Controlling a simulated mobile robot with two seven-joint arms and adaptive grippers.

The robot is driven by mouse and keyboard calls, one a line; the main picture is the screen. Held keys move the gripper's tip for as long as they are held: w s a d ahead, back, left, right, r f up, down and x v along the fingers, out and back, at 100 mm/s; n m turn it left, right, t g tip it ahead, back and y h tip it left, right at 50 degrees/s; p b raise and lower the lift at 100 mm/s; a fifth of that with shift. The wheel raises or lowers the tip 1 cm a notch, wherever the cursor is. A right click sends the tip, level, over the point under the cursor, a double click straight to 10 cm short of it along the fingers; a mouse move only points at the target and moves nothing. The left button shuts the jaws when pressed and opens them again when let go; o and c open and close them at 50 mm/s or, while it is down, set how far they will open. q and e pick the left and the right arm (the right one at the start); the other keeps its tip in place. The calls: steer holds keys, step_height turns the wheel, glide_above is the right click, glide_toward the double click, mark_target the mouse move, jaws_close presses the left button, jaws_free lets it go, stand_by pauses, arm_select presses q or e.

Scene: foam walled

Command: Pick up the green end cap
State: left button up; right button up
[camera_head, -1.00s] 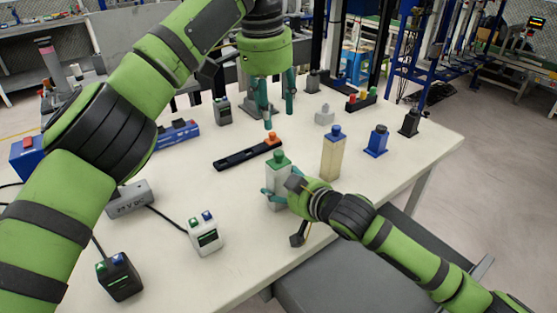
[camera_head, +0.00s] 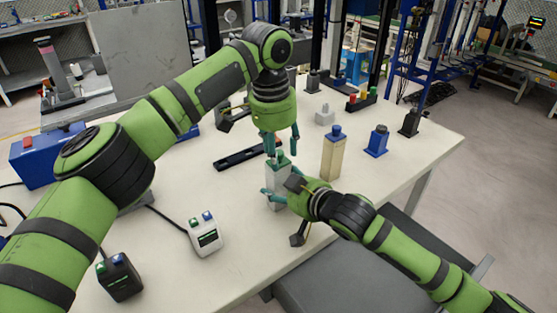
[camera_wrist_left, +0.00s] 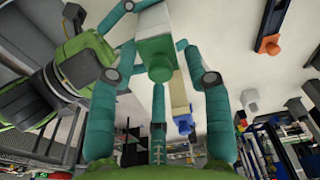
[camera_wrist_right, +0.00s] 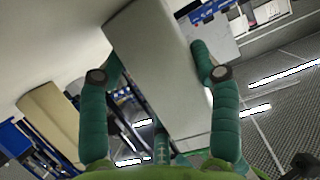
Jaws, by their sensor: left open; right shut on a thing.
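The green end cap (camera_head: 279,159) sits on top of a white-grey block (camera_head: 277,190) that stands upright on the table. In the left wrist view the green cap (camera_wrist_left: 157,58) is between the fingers, with a gap on both sides. My left gripper (camera_head: 281,150) is open, pointing down right above and around the cap. My right gripper (camera_head: 276,194) is shut on the white-grey block from the right, at its middle. The block also fills the middle of the right wrist view (camera_wrist_right: 160,75). The left fingers partly hide the cap in the head view.
A tan block with a blue cap (camera_head: 333,156) stands close right of the held block. A black bar (camera_head: 236,158) lies behind left. A blue block (camera_head: 376,141) stands farther right. A white button box (camera_head: 205,235) and a black one (camera_head: 119,278) are at front left.

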mark_target(278, 152)
arm_select(q)
jaws_close()
step_height(278, 152, up, 10)
stand_by(0.6)
arm_select(e)
steer(key=o, duration=1.3)
